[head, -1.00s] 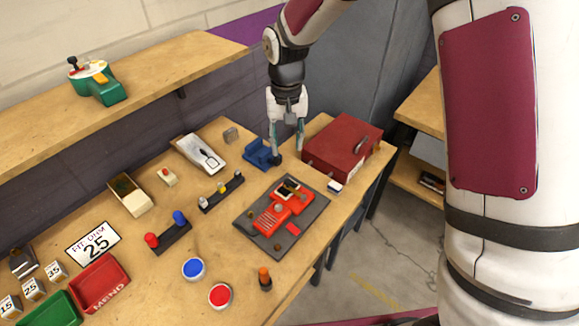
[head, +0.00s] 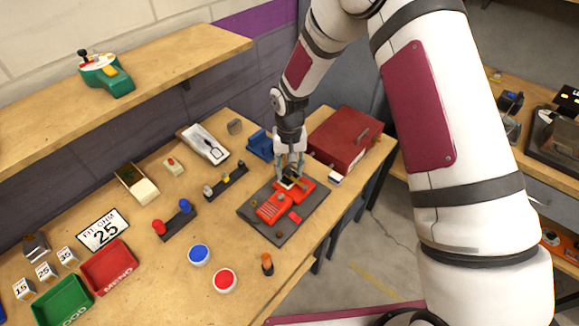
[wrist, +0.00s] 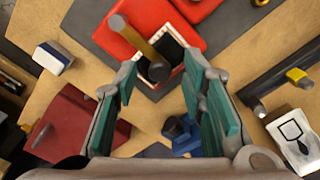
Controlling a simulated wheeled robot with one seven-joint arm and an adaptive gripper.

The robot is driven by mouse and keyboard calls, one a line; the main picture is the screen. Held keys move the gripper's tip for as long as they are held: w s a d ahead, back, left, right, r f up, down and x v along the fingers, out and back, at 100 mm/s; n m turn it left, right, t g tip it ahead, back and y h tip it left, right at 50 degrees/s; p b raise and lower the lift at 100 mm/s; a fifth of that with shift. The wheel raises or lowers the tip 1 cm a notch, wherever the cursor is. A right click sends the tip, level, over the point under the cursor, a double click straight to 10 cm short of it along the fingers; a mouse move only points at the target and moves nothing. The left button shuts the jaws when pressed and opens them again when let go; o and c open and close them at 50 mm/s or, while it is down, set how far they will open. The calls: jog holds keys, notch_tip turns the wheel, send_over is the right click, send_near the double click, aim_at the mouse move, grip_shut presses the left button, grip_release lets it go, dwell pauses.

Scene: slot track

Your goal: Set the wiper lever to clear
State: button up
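The red slot-track unit (head: 270,208) lies on a dark grey plate (head: 262,230) near the bench's front edge. In the wrist view its red body (wrist: 140,15) carries a white-edged black panel (wrist: 172,48). My gripper (head: 291,176) is over the panel end of the unit. In the wrist view its teal fingers (wrist: 160,66) are apart, with the lever's lower end between their tips. No contact is clear. Position markings cannot be read.
A red box (head: 345,137) stands close to the right, and a blue holder (head: 262,144) stands behind my gripper. A rail with small knobs (head: 226,182) lies to the left. Blue (head: 199,254) and red (head: 225,280) round buttons are at the front.

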grip_shut()
